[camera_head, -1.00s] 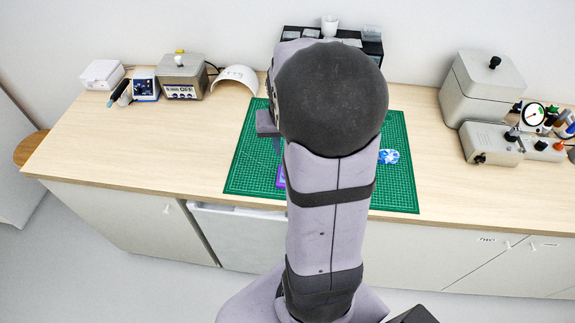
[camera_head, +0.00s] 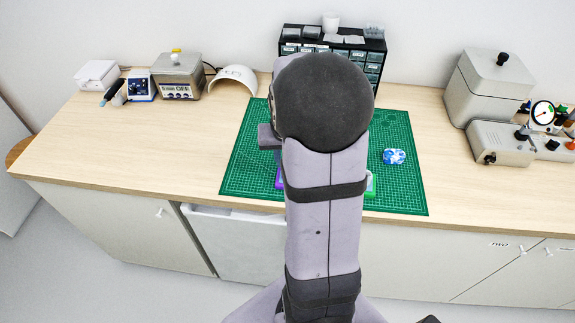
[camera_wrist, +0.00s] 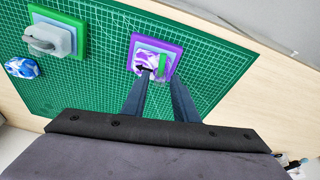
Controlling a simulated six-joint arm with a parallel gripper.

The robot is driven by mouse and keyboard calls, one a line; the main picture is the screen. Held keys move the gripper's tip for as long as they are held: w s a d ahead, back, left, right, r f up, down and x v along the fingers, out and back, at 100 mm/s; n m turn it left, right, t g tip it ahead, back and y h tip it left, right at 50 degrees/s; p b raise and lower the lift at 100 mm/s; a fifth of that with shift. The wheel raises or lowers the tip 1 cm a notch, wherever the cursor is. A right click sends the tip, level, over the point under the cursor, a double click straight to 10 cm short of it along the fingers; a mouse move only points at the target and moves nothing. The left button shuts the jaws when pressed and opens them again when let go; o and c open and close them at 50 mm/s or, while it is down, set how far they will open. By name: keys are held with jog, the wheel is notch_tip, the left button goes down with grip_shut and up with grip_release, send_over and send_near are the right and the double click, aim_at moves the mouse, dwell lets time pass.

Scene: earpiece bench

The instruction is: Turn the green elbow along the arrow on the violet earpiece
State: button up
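The violet earpiece (camera_wrist: 136,44) shows in the wrist view as a square violet plate with a white and violet marbled middle on the green cutting mat. The green elbow (camera_wrist: 162,68) stands on it, right of centre, with a black arrow (camera_wrist: 144,69) to its left. My gripper (camera_wrist: 159,79) is open, its two fingers apart and pointing towards the earpiece's lower part. The elbow shows between the fingertips; I cannot tell whether they touch it. In the head view my arm hides most of the earpiece; only a violet sliver (camera_head: 280,179) shows.
A green-edged plate (camera_wrist: 73,24) with a grey fitting lies left in the wrist view, near a blue-white marbled lump (camera_wrist: 21,68). In the head view, black drawers (camera_head: 372,57) stand behind the mat (camera_head: 408,190), and grey devices (camera_head: 500,145) stand right. Open mat lies around the earpiece.

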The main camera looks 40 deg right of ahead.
grip_shut()
dwell(0.3)
jog(key=shift+s+d+n+p, duration=0.15)
jog(key=shift+n+p, duration=0.5)
jog(key=shift+n, duration=0.55)
jog(key=shift+d+n+y+b, duration=0.1)
jog(key=shift+n+y+b, duration=0.35)
jog(key=shift+n, duration=0.85)
jog(key=shift+t, duration=0.3)
